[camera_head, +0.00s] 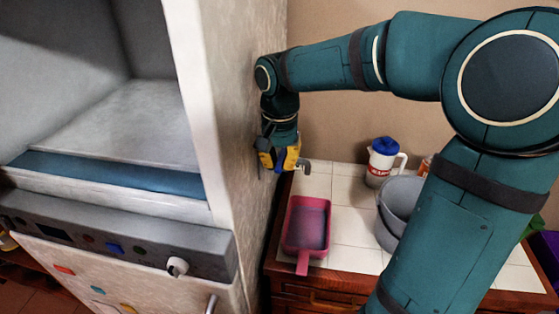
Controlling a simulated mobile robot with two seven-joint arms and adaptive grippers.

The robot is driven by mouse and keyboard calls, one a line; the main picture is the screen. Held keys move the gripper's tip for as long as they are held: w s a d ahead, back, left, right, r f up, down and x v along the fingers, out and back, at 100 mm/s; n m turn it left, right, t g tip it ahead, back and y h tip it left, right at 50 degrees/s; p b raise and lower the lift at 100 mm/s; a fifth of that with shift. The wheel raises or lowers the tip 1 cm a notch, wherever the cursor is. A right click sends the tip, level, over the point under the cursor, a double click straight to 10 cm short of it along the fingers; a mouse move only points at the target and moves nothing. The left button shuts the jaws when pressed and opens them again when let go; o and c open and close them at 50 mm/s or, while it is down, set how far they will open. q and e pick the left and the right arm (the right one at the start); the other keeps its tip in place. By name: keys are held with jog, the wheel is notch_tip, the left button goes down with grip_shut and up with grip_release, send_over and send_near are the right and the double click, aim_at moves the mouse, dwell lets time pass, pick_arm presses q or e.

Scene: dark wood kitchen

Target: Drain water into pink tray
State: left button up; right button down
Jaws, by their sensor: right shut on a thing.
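The pink tray (307,226) lies on the tiled counter, with its handle towards the front edge. Its inside looks dark purple, and I cannot tell whether it holds water. My right gripper (279,165), with yellow and dark fingers, is beside the side wall of the tall grey-white unit, above and behind the tray. It is shut on the small grey tap (304,166), whose spout sticks out to the right; the gripper hides the rest of the tap. My left gripper is not in view.
The tall unit (233,120) with an open compartment fills the left. Bare tiles lie right of the tray.

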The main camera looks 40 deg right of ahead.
jog(key=shift+f, duration=0.1)
jog(key=shift+s+d+n+p, duration=0.25)
jog(key=shift+s+n+p, duration=0.15)
jog(key=shift+n, duration=0.5)
jog(key=shift+f, duration=0.1)
jog(key=c, duration=1.2)
grip_release()
jog(key=shift+w, duration=0.1)
jog(key=shift+r, duration=0.2)
notch_tip(320, 180, up, 12)
jog(key=shift+f, duration=0.15)
